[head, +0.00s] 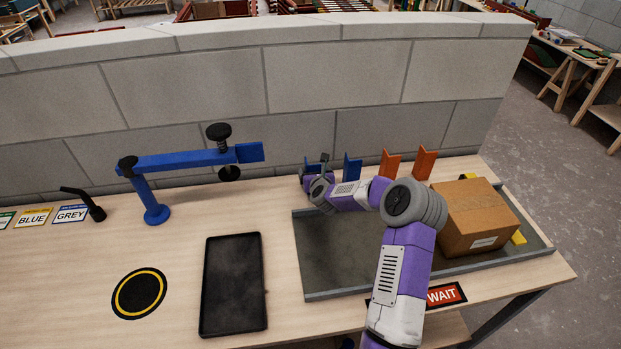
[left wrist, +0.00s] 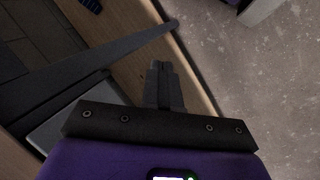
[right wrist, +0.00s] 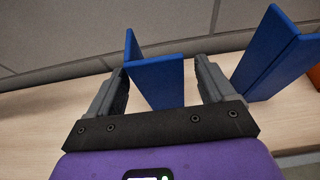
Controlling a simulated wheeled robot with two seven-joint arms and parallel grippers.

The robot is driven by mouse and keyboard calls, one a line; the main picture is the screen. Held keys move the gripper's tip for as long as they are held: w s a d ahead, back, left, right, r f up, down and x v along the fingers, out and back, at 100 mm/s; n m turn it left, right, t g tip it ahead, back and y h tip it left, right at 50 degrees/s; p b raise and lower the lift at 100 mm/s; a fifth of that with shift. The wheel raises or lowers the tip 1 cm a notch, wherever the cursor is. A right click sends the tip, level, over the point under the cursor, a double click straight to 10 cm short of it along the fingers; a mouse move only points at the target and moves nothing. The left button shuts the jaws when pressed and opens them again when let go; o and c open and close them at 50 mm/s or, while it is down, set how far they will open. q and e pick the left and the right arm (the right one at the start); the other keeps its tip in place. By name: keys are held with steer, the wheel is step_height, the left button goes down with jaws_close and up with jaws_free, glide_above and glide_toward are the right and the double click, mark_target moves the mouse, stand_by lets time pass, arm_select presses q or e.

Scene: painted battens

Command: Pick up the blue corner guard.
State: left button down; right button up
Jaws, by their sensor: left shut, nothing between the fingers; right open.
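Two blue corner guards stand upright behind the tray at the back of the bench. The left blue corner guard (right wrist: 158,80) is between the spread fingers of my right gripper (right wrist: 165,62); in the head view my right gripper (head: 316,163) largely hides it. The fingers are open, with the guard closer to the left finger; I cannot tell whether they touch. The other blue corner guard (head: 352,168) stands to the right, outside the right finger, and shows in the right wrist view (right wrist: 272,60). My left gripper (left wrist: 160,78) is shut and empty near the bench edge.
Orange corner guards (head: 424,163) stand further right. A grey tray (head: 315,250) holds a cardboard box (head: 475,217). A blue clamp stand (head: 153,200), black tray (head: 232,285) and WAIT sign (head: 445,295) are on the bench. A block wall (head: 300,85) rises behind.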

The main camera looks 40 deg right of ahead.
steer(key=shift+w+f, duration=0.1)
steer(key=shift+w, duration=0.1)
steer(key=shift+d, duration=0.1)
steer(key=shift+c, duration=0.5)
steer(key=c, duration=1)
steer(key=shift+o, duration=0.2)
step_height(320, 180, up, 10)
steer(key=shift+p, duration=0.65)
